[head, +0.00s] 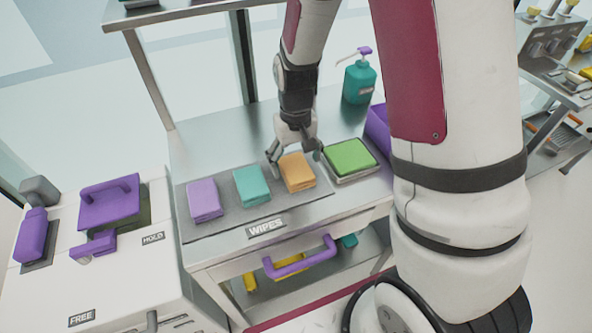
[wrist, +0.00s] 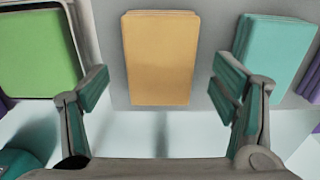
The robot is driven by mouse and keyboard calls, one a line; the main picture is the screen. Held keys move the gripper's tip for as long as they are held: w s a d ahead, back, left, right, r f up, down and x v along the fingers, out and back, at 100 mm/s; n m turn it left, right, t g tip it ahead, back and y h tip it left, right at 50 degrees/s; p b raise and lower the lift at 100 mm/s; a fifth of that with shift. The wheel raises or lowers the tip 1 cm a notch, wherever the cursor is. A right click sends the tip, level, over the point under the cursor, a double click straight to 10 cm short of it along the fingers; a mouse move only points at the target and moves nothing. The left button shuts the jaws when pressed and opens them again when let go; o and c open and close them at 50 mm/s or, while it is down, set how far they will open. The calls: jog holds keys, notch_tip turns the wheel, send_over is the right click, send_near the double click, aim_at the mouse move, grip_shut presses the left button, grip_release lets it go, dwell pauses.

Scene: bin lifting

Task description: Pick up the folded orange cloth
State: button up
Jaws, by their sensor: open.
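The folded orange cloth (head: 297,173) lies on a grey mat on the metal bench, between a teal folded cloth (head: 252,187) and a green cloth (head: 349,158). In the wrist view the orange cloth (wrist: 160,57) is upright in the picture, centred between the fingers. My gripper (head: 295,156) is open and empty, just behind and above the orange cloth in the head view. In the wrist view my gripper (wrist: 161,88) has one finger to each side of the cloth, with gaps between. I cannot tell the exact height above it.
A purple folded cloth (head: 204,200) lies at the mat's left end. The green cloth sits in a shallow tray (head: 358,176). A teal pump bottle (head: 359,82) stands behind. A purple handle (head: 300,258) is on the bench front, below the WIPES label (head: 267,228).

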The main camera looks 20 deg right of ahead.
jog(key=shift+f, duration=1.3)
jog(key=c, duration=1.2)
jog(key=shift+r, duration=0.1)
